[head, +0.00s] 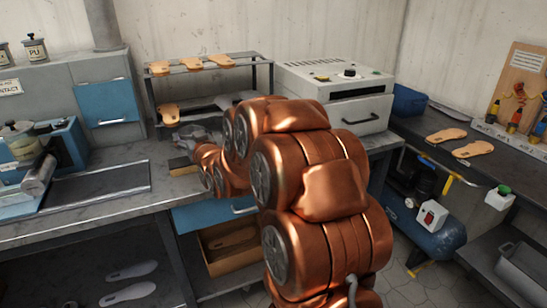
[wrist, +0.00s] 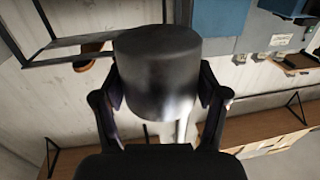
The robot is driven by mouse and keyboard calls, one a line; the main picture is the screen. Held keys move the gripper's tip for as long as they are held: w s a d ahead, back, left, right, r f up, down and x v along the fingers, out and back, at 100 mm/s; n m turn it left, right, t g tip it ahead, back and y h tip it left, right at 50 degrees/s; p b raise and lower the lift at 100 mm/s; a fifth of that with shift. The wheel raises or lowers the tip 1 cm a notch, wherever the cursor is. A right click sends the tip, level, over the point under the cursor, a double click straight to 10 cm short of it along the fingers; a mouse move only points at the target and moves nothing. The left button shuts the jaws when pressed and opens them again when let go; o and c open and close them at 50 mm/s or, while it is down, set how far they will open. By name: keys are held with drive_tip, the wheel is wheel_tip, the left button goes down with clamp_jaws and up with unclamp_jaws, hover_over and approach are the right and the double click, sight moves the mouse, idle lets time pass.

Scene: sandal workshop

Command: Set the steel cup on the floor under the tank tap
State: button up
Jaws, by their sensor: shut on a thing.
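My gripper (wrist: 160,88) is shut on the steel cup (wrist: 158,62), a dark grey cylinder with a bright sheen low on its side. In the wrist view one finger presses on each side of it, and it is up off any surface. In the head view my copper arm reaches over the left bench and hides most of the gripper; I cannot make out the cup clearly there. The blue tank (head: 437,234) lies low under the right bench, far from my gripper. Its tap is too small to tell. The grey floor (head: 408,268) shows a little beside the tank.
The left bench (head: 100,192) carries a machine and a rack (head: 262,62) with sandal soles. A white oven-like box (head: 336,90) stands at the back. The right bench (head: 470,167) overhangs the tank.

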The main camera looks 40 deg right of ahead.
drive_tip(key=s+d+f+m+h+b, duration=0.1)
drive_tip(key=s+d+f+h+b, duration=0.15)
drive_tip(key=s+d, duration=0.35)
drive_tip(key=s+d+f+m+h+b, duration=0.1)
drive_tip(key=s+d+b, duration=0.2)
drive_tip(key=s+d, duration=0.35)
drive_tip(key=w+d+p, duration=0.3)
drive_tip(key=d+p, duration=0.6)
drive_tip(key=d, duration=1)
drive_tip(key=shift+g, duration=0.3)
drive_tip(key=shift+a+f+p, duration=0.1)
drive_tip(key=shift+f+p, duration=0.7)
drive_tip(key=shift+f, duration=2.85)
drive_tip(key=shift+f, duration=0.15)
drive_tip(key=o, duration=1.1)
drive_tip(key=shift+o, duration=0.2)
